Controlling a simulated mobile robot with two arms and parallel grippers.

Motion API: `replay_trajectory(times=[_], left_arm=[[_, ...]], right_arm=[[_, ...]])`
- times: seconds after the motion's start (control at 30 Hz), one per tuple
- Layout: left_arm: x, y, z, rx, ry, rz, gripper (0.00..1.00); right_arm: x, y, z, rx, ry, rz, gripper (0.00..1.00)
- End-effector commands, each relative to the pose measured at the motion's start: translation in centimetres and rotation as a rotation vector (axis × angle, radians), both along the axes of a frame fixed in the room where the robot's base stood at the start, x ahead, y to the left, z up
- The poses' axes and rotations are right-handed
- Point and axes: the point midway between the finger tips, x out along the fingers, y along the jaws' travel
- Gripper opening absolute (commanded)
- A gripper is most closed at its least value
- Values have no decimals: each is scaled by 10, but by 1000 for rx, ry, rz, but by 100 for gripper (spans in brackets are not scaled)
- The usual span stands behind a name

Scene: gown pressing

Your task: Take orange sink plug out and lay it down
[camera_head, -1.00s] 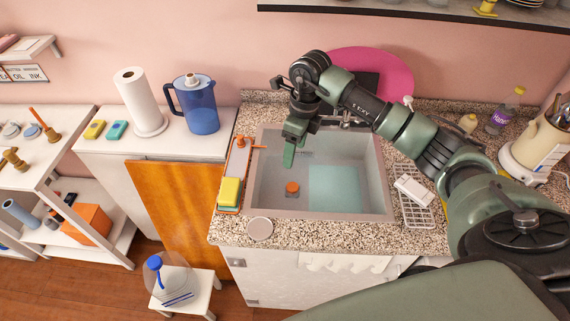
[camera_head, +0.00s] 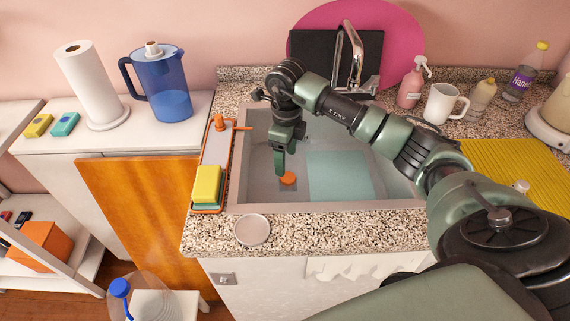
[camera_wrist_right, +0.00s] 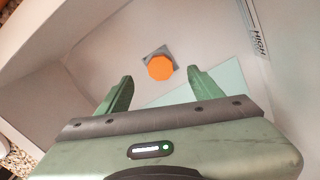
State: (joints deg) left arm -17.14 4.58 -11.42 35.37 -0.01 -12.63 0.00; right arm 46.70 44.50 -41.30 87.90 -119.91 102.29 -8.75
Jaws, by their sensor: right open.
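The orange sink plug (camera_head: 288,179) sits on the grey drain plate in the floor of the sink (camera_head: 238,192). In the right wrist view the plug (camera_wrist_right: 160,68) shows as an orange disc just beyond the fingertips. My right gripper (camera_head: 280,170) points down into the sink, close to the plug on its left side. In the wrist view the right gripper (camera_wrist_right: 158,80) is open, with its two green fingers spread and nothing between them. I cannot tell the exact height of the fingertips above the plug. My left gripper is not in view.
An orange tray (camera_head: 223,188) with a yellow sponge (camera_head: 207,184) stands left of the sink. A round pale disc (camera_head: 252,230) lies on the front counter. The faucet (camera_head: 350,60) is behind; a yellow mat (camera_head: 520,170) lies right. The counter beside the disc is clear.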

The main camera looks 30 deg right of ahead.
Motion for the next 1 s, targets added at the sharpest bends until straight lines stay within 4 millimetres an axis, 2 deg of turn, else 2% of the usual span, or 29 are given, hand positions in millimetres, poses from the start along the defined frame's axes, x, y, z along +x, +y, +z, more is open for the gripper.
replay_trajectory(times=[0.5,0.67,0.9,0.93,1.0], left_arm=[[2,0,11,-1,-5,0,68],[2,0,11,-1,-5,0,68],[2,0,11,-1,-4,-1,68],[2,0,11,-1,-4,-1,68],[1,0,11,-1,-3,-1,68]], right_arm=[[-1,1,-66,0,3,-1,66],[-1,1,-75,1,2,1,66],[-1,1,-76,1,1,1,66],[-1,1,-76,1,1,1,63],[-1,1,-76,1,1,1,43]])
